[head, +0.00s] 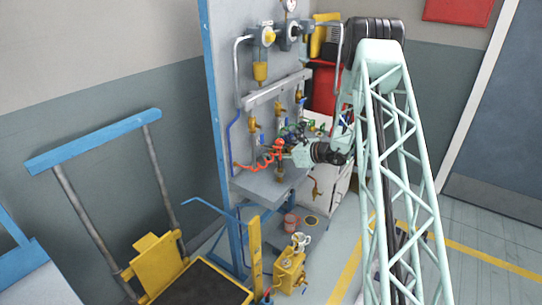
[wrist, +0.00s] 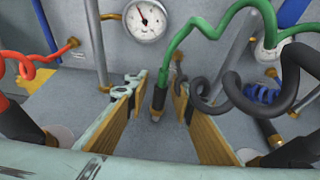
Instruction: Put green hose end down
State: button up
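The green hose (wrist: 200,27) arches down in the wrist view to a dark hose end (wrist: 160,93), which points downward. My gripper (wrist: 160,84) has its two tan-padded fingers apart, one on each side of this end. Gaps show between the end and both pads. The end's tip is close to the grey surface; I cannot tell whether it touches. In the head view my gripper (head: 292,150) is at the blower bench's panel, above the grey shelf (head: 262,188); the hose end is too small to make out there.
In the wrist view a red coiled hose (wrist: 27,62) is at left, and a dark coiled hose (wrist: 238,98) crosses close at right. A round gauge (wrist: 146,20) is behind. In the head view a yellow cart (head: 160,262) stands at lower left.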

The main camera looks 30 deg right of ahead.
jog(key=shift+r, duration=0.15)
jog(key=shift+r, duration=0.15)
jog(key=shift+s+d+r+p, duration=0.15)
jog(key=shift+s+d+p, duration=0.05)
jog(key=shift+p, duration=0.1)
jog(key=p+v, duration=0.2)
jog(key=v, duration=0.9)
jog(key=shift+s, duration=0.25)
jog(key=shift+r, duration=0.1)
